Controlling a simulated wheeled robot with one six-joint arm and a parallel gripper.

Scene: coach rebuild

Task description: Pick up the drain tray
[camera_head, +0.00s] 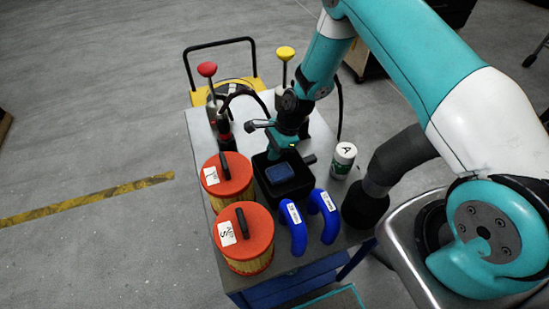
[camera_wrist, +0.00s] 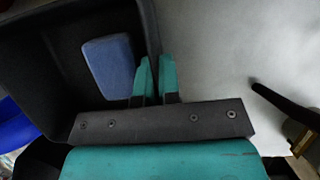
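The drain tray (camera_head: 262,188) is a black, open, square tray on the grey cart top, with a blue block (camera_head: 280,173) lying in it. In the wrist view the tray (camera_wrist: 45,75) fills the left side and the blue block (camera_wrist: 109,66) lies inside, close to the fingers. My gripper (camera_wrist: 157,78) has its two teal fingers close together, one on each side of the tray's wall, with the wall between them. In the head view my gripper (camera_head: 287,150) points down at the tray's back rim; its fingertips are hard to see there.
Two orange-lidded filters (camera_head: 246,240) (camera_head: 228,182) stand close left of the tray. A white-capped bottle (camera_head: 343,160) stands right. Red-knobbed (camera_head: 207,70) and yellow-knobbed (camera_head: 285,53) items stand behind.

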